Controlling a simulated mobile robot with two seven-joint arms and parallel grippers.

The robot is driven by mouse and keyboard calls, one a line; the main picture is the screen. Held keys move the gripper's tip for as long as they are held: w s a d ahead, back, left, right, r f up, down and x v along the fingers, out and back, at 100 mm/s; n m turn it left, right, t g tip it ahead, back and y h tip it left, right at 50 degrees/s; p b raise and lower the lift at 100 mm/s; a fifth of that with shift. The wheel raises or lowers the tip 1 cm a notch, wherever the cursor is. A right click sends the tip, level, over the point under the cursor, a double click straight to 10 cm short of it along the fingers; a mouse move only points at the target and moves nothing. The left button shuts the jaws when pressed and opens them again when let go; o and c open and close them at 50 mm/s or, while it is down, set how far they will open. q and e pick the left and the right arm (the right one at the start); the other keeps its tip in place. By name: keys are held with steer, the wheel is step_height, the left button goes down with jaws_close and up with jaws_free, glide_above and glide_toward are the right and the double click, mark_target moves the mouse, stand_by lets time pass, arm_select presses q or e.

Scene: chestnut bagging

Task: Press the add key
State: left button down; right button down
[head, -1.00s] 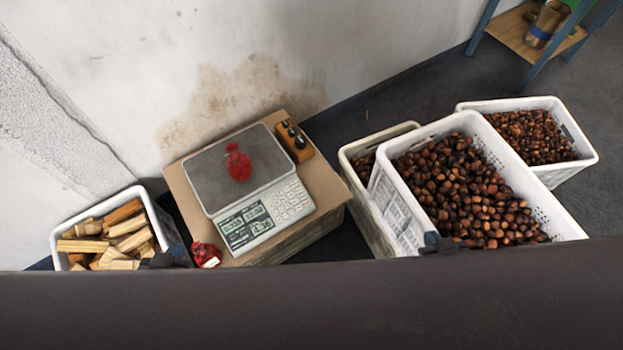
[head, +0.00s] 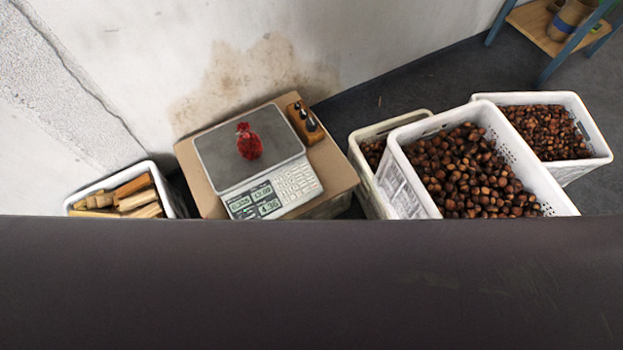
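A grey scale (head: 218,170) with a light keypad panel (head: 296,183) stands on a cardboard box (head: 343,177). Its displays (head: 255,199) show digits. The single keys are too small to read, so I cannot tell which one is the add key. A red net bag (head: 248,143) sits on the scale's plate. Neither of my grippers shows in the head view. A wide dark surface hides the lower part of the picture.
A wooden block with dark knobs (head: 304,124) sits behind the scale on the box. A white crate of wood pieces (head: 167,190) stands left. White crates of chestnuts (head: 412,199) (head: 594,140) and a cream crate (head: 361,170) stand right. A shelf (head: 541,35) is at the back right.

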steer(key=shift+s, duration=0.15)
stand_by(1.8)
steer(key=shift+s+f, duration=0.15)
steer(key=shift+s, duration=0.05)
